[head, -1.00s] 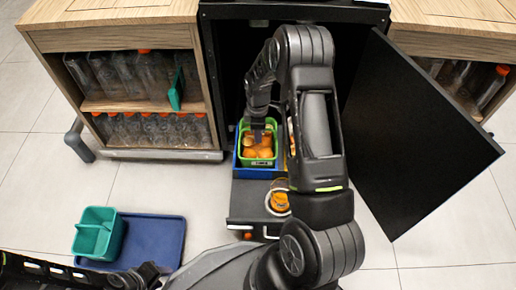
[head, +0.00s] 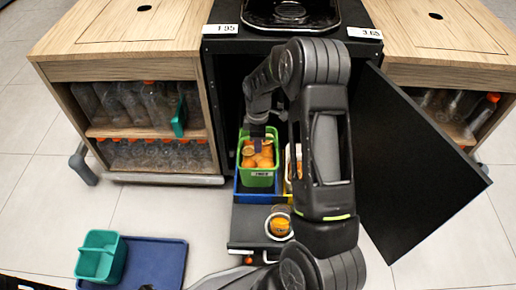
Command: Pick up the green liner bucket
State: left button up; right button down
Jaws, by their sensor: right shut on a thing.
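The green liner bucket (head: 262,180) is bright green with a small label on its front and holds several orange pieces (head: 260,158). It is upright inside the open black cabinet, at a blue bin (head: 262,198), with more of its front wall showing above the bin. My right gripper (head: 258,146) reaches down into the cabinet and is shut on the green liner bucket at its far rim. The fingertips are partly hidden by the gripper body and the orange pieces. My left gripper is not in view.
The black cabinet door (head: 415,150) stands open at the right. A cup with orange contents (head: 280,226) sits on the front ledge. A teal divided caddy (head: 101,257) and a blue tray (head: 150,262) lie on the floor at lower left. Wooden bottle shelves (head: 130,120) flank the cabinet.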

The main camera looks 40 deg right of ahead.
jog(key=shift+w+r, duration=0.1)
jog(key=shift+r, duration=0.25)
dwell(0.4)
